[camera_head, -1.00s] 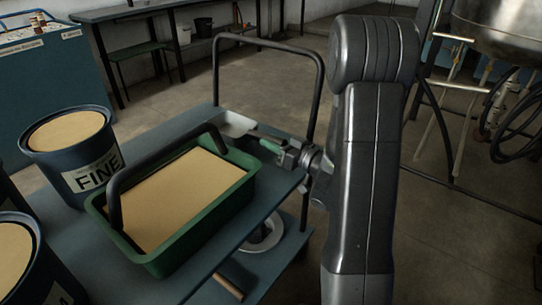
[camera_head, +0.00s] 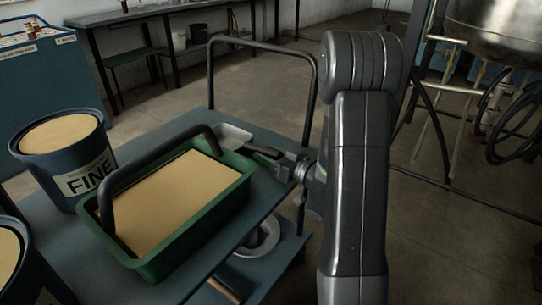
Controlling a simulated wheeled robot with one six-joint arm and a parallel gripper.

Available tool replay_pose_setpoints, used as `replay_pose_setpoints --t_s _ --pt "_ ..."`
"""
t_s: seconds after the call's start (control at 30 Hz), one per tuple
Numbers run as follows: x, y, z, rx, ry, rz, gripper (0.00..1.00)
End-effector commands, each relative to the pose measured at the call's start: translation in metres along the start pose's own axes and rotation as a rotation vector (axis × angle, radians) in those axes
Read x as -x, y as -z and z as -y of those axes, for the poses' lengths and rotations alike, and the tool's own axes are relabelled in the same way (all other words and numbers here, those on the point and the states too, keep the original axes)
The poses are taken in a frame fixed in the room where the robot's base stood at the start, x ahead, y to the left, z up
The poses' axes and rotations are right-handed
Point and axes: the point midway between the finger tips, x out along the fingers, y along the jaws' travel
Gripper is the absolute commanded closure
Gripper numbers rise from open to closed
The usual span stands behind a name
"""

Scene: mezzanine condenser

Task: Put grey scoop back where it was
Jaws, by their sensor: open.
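The grey scoop (camera_head: 234,136) lies at the far right corner of the green tray, on or just over the blue cart top (camera_head: 278,203); I cannot tell whether it touches. Its pan is at the left and its dark handle points right, toward my gripper. My gripper (camera_head: 279,163) is open at the handle end, low over the cart's right side. The fingers are small and dark here, so I cannot tell whether they straddle the handle or stand clear of it. The tray's rim hides part of the pan.
The green tray (camera_head: 172,253) holds tan powder and has a dark arched handle. A blue bucket marked FINE (camera_head: 77,178) stands left of it, another bucket (camera_head: 14,262) nearer. The cart's black push rail (camera_head: 313,95) rises behind my gripper. A lower shelf holds a round pale item (camera_head: 262,238).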

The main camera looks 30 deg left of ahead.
Motion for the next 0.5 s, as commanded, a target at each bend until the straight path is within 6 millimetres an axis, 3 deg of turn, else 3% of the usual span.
replay_pose_setpoints --t_s 0.17,0.5 --pt "0.005 0.004 0.000 -0.001 -0.003 0.000 0.51" --pt "0.061 0.004 -0.001 -0.003 -0.006 0.000 0.51"
